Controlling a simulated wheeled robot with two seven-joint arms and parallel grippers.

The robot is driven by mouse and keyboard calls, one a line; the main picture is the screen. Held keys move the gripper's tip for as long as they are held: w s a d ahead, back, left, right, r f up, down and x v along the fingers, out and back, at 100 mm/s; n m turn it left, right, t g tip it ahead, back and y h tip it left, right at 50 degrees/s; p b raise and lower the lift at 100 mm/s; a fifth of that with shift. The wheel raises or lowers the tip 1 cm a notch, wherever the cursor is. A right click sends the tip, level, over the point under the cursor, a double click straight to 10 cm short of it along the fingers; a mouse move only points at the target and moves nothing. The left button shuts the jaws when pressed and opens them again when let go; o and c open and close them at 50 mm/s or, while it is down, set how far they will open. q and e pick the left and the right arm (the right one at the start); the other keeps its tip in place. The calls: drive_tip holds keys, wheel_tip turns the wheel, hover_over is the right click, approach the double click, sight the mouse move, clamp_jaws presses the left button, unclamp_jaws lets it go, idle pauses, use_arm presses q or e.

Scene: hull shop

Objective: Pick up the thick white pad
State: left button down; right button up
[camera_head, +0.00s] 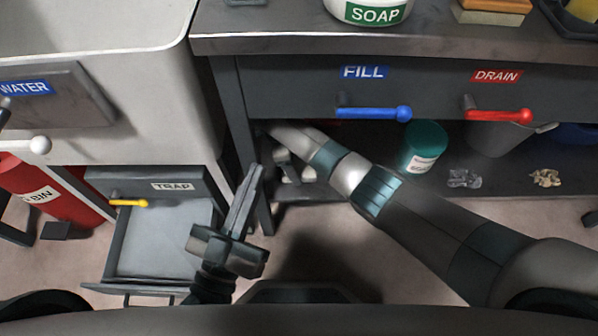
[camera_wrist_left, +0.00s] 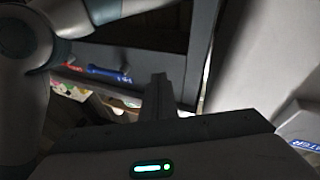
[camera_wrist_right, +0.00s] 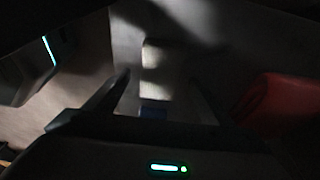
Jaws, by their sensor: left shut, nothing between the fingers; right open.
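A pale, thick block (camera_wrist_right: 163,68), which looks like the white pad, lies in patchy light in the right wrist view. My right gripper (camera_wrist_right: 158,78) is open, with one finger on each side of the view of this block. I cannot tell whether they touch it. In the head view my right arm reaches under the bench, where its hand is mostly hidden and the pad is not clearly seen. My left gripper (camera_head: 256,168) is shut and empty, pointing up in front of the bench leg; it also shows in the left wrist view (camera_wrist_left: 160,80).
The bench shelf holds a teal tub (camera_head: 424,142), a grey bucket (camera_head: 497,136) and crumpled scraps (camera_head: 464,178). Blue (camera_head: 374,113) and red (camera_head: 500,115) handles stick out above. An open TRAP drawer (camera_head: 165,245) is at left. A red item (camera_wrist_right: 275,100) lies right of the block.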

drive_tip(key=shift+x, duration=1)
use_arm(q)
drive_tip(key=shift+s+r+t+h, duration=0.15)
drive_tip(key=shift+s+r+t, duration=0.25)
drive_tip(key=shift+r, duration=0.25)
drive_tip(key=shift+s+r+t+h, duration=0.15)
drive_tip(key=shift+s+r+t, duration=0.2)
drive_tip(key=shift+r, duration=0.25)
use_arm(e)
drive_tip(key=shift+c, duration=0.6)
drive_tip(key=c, duration=1)
